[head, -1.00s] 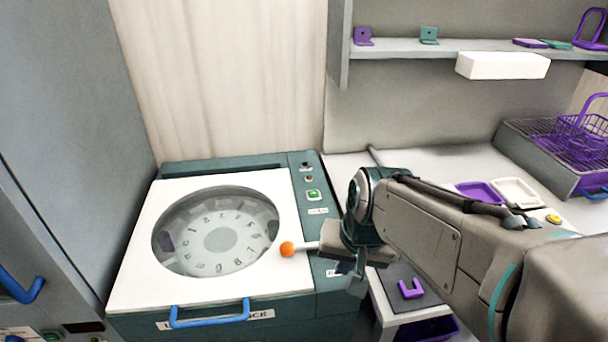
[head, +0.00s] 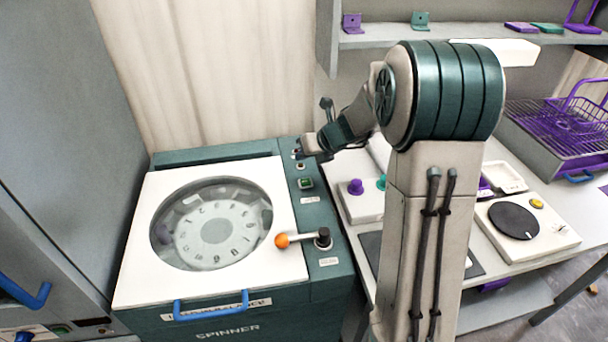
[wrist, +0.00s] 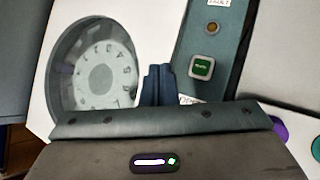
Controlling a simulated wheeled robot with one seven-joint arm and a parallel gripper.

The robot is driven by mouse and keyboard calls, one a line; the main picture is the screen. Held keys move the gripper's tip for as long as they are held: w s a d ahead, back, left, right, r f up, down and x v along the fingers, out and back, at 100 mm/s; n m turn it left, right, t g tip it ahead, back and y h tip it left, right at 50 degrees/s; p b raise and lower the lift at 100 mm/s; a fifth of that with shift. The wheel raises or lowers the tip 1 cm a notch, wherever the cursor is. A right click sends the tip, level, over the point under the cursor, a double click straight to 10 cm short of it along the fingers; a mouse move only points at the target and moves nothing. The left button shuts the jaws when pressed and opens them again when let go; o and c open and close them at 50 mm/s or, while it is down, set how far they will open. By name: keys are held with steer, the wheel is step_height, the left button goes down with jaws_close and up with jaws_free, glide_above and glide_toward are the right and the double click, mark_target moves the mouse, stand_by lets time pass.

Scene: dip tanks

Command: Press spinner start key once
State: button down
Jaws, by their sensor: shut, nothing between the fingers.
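The spinner (head: 225,156) is a teal machine with a white lid and a round window over a numbered disc. Its start key (head: 305,183) is a small square green key on the right-hand panel strip. It also shows in the wrist view, the green key (wrist: 202,68) in a pale frame, uncovered. My gripper (head: 299,152) is over the back end of that strip, behind the key in the head view. In the wrist view my shut fingers (wrist: 157,84) are empty, to the left of the key and apart from it in the picture. Their height above the panel cannot be told.
An orange-knobbed latch (head: 282,241) crosses the lid's right edge. A blue handle (head: 211,306) is at the lid's front. To the right is a white box with purple and green knobs (head: 356,187). A round black plate (head: 513,221) sits farther right. A shelf (head: 440,38) runs above.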

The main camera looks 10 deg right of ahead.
steer(key=w+m, duration=0.1)
steer(key=w+d+f+m, duration=0.1)
steer(key=m, duration=0.1)
steer(key=w+d+m, duration=0.1)
steer(key=w+m, duration=0.1)
steer(key=shift+f+t+p, duration=0.3)
steer(key=shift+f+t, duration=0.05)
steer(key=shift+t, duration=0.05)
steer(key=shift+d, duration=0.1)
steer(key=b, duration=0.8)
glide_above(308, 183)
step_height(308, 183, down, 7)
steer(key=shift+s+f, duration=0.1)
steer(key=shift+f, duration=0.05)
steer(key=shift+f+b, duration=0.3)
steer(key=shift+f, duration=0.45)
stand_by(0.7)
steer(key=shift+f, duration=0.4)
